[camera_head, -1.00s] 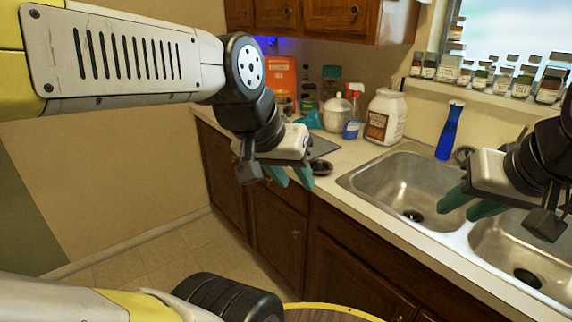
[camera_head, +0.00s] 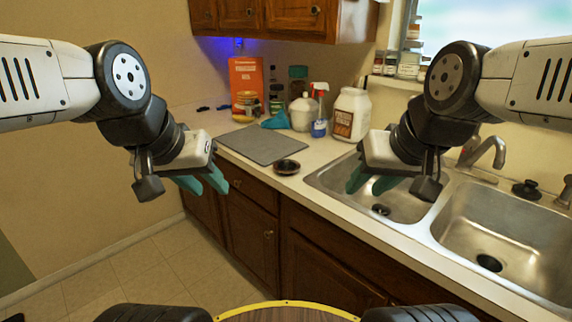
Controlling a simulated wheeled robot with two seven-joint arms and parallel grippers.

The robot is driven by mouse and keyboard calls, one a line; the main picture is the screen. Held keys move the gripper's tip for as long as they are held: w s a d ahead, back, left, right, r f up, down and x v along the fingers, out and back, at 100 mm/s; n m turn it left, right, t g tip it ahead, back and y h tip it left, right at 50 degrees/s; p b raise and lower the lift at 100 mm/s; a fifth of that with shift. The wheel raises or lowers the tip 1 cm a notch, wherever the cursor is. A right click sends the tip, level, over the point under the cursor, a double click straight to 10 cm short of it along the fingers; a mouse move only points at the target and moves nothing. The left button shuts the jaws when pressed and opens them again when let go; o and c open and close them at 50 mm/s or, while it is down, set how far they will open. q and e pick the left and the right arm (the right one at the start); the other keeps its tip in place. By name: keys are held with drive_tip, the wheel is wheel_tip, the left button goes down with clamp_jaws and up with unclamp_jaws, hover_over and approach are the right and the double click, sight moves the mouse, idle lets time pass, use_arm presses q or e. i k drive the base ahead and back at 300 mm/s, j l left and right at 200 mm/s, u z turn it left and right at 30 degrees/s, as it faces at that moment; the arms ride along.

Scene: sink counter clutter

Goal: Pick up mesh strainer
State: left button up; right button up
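A small dark round dish-like item (camera_head: 286,167) sits on the counter near its front edge, left of the sink. It may be the mesh strainer, but mesh is too small to tell. My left gripper (camera_head: 205,185) is open and empty, left of this item and in front of the cabinets. My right gripper (camera_head: 370,185) is open and empty, in front of the left sink basin, right of the item. Neither gripper touches the item.
A grey mat (camera_head: 262,144) lies behind the dark item. A white jar (camera_head: 350,114), a spray bottle (camera_head: 319,112) and an orange box (camera_head: 245,80) stand at the back. The double sink (camera_head: 480,225) has a faucet (camera_head: 485,152) and a black stopper-like piece (camera_head: 527,189).

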sight(285, 166)
drive_tip(key=z, duration=0.85)
drive_tip(key=u, duration=0.85)
drive_tip(key=i+j+z, duration=0.25)
drive_tip(key=z, duration=0.15)
drive_tip(key=i+j+z, duration=0.4)
